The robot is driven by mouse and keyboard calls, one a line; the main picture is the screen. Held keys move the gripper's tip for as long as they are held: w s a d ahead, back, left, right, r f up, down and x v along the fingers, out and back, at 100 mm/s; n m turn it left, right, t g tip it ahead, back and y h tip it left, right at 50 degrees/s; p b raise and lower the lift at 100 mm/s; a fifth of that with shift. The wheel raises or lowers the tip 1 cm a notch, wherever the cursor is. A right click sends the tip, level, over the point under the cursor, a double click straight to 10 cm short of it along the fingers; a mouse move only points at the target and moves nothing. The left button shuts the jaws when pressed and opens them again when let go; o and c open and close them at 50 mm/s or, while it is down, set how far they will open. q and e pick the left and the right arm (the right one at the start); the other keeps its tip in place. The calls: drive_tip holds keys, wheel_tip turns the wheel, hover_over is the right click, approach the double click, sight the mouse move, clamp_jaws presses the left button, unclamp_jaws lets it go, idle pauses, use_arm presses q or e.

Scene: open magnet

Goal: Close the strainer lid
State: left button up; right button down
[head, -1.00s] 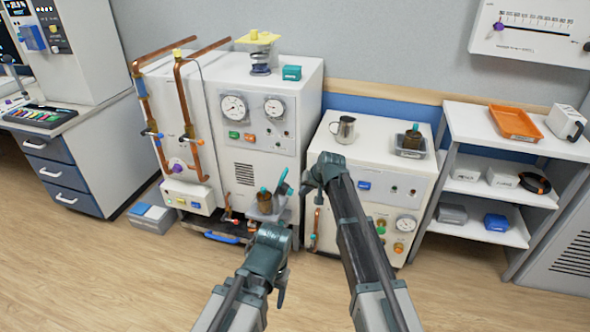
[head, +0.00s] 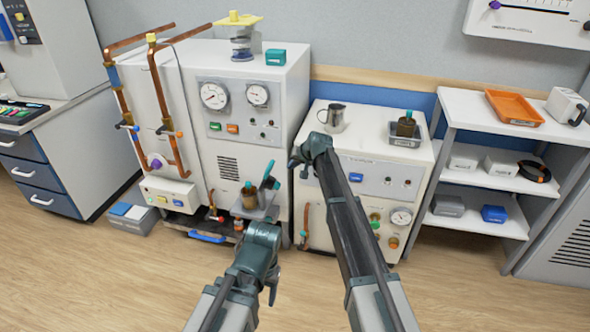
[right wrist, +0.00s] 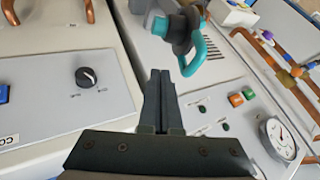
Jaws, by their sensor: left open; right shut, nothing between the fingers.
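A part with a teal loop handle and a dark round body, seemingly the strainer lid, shows in the right wrist view (right wrist: 205,50) just beyond my fingertips. In the head view this teal-handled part (head: 268,176) stands tilted up beside a brown cylinder with a teal top (head: 250,196), low at the front of the white gauge cabinet. My right gripper (right wrist: 160,75) is shut and empty; in the head view it (head: 294,163) is right of the teal part, apparently apart from it. My left gripper (head: 273,290) is open and empty, below and in front. Its fingers are partly hidden.
The gauge cabinet (head: 262,155) and a lower white cabinet (head: 375,165) stand side by side. A metal jug (head: 334,118) is on the lower one. Copper pipes (head: 166,105) run at left. A shelf (head: 490,185) stands at right. The floor in front is clear.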

use_arm(q)
drive_tip(key=shift+f+b, duration=0.55)
drive_tip(key=shift+f, duration=0.55)
use_arm(e)
drive_tip(key=w+a+f, duration=0.2)
drive_tip(key=w+a, duration=0.1)
drive_tip(key=a, duration=0.2)
drive_tip(key=shift+w+f, duration=0.15)
drive_tip(key=shift+w, duration=0.05)
drive_tip(key=shift+a, duration=0.1)
